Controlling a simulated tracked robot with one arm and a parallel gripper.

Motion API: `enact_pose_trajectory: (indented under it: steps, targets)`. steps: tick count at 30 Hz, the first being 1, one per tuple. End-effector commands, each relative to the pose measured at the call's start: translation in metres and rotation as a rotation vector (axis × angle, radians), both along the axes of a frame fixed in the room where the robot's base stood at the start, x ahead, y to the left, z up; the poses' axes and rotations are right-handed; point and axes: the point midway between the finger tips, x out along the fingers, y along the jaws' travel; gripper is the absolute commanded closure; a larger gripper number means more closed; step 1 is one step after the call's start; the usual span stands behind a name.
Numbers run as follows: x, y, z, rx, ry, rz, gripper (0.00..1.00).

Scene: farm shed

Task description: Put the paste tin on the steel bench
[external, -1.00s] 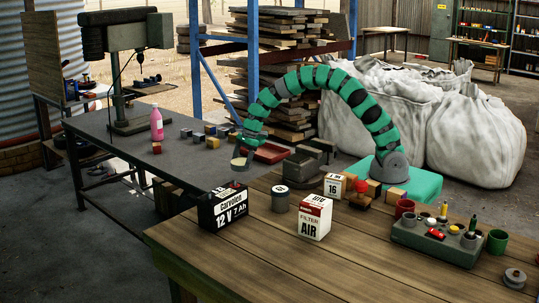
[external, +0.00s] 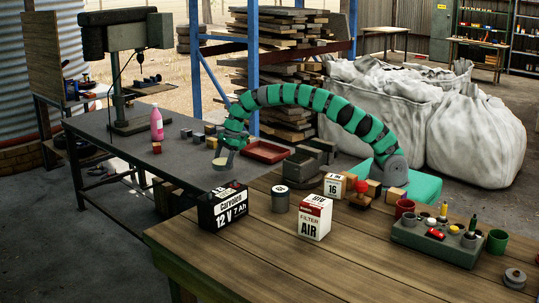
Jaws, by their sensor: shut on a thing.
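My gripper (external: 225,155) hangs from the green segmented arm and is shut on a small tin with a pale cream face, which I take to be the paste tin (external: 220,163). The tin is tilted and appears to be in the air near the right edge of the steel bench (external: 112,153), behind the black battery box. Whether it is over the bench top or just past its edge I cannot tell. The gripper's fingers are small and partly hidden by the tin.
The bench holds a drill press (external: 122,65), a pink bottle (external: 157,124), several small blocks and a red tray (external: 266,151). The wooden table (external: 250,250) in front carries the battery box (external: 222,208), a grey canister (external: 280,199) and a filter box (external: 314,217). The bench's front middle is clear.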

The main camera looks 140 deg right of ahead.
Motion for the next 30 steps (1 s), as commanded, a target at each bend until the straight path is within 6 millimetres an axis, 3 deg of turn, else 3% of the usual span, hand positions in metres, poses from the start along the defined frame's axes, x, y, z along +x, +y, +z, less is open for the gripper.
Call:
enact_pose_trajectory:
  steps: [21,30]
  targets:
    - [0.023,-0.056,-0.004,-0.008,0.003,-0.006,0.49]
    - [0.031,-0.063,-0.006,-0.001,-0.001,0.0,0.49]
